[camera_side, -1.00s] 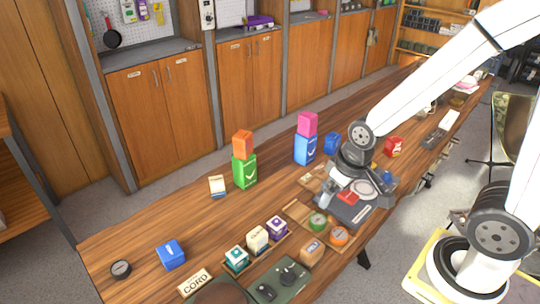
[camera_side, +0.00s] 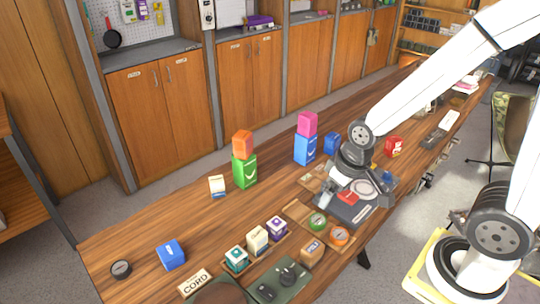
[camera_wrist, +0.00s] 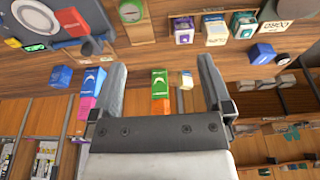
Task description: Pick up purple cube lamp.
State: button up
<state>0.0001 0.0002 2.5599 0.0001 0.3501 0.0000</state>
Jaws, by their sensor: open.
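The purple cube lamp, which I take to be the small purple-and-white cube (camera_side: 276,226), stands on the wooden bench beside a cream box and a teal-and-white cube. In the wrist view the purple-and-white cube (camera_wrist: 183,29) is near the top, beyond my fingertips. My gripper (camera_wrist: 161,66) is open, its two grey fingers wide apart with nothing held between them. In the side view my gripper (camera_side: 347,188) hangs over the bench, to the right of and behind the cube, clear of it. Its fingertips are hard to make out there.
A green box (camera_side: 244,172) with an orange cube on it and a blue box (camera_side: 305,150) with a pink cube on it stand left of my gripper. The cream box (camera_side: 257,240) crowds the purple-and-white cube. Bare bench lies around a blue cube (camera_side: 171,254).

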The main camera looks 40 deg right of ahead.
jog(key=m+g+y, duration=0.3)
jog(key=m+y, duration=1)
jog(key=m, duration=0.4)
send_near(284, 222)
jog(key=x, duration=0.4)
jog(key=shift+w+d+f+m+y, duration=0.15)
jog(key=shift+w+f+m+y, duration=0.15)
jog(key=shift+m, duration=0.2)
jog(key=shift+x, duration=1.3)
jog(key=shift+w, duration=0.15)
